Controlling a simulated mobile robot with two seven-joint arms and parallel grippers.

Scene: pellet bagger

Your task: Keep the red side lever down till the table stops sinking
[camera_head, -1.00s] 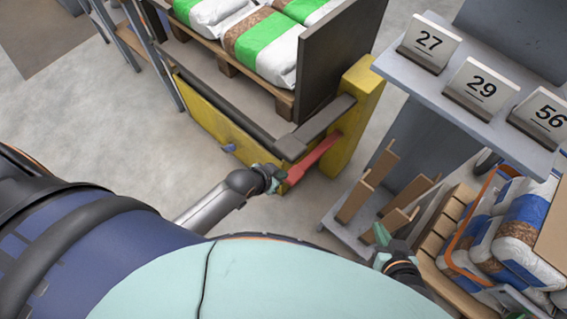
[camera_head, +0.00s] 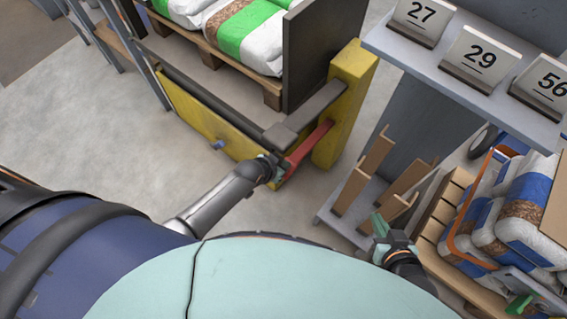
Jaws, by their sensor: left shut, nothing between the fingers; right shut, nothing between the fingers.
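The red side lever (camera_head: 309,146) slopes down and left from the yellow post (camera_head: 345,100) of the lift table. My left gripper (camera_head: 281,170) is shut at the lever's lower outer end, close against it. I cannot tell whether it touches the lever, and nothing is held in it. The lift table carries a pallet (camera_head: 211,58) with green-white bags (camera_head: 250,40), above a yellow base (camera_head: 190,108). My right gripper (camera_head: 378,226) is shut and empty, well to the right of the lever, near the grey stand.
A grey stand (camera_head: 394,52) holds number cards 27, 29 and 56 on top and brown boards (camera_head: 363,172) below. Blue-white bags (camera_head: 527,205) lie on a pallet at right, beside an orange frame (camera_head: 461,240). Bare floor lies left of the yellow base.

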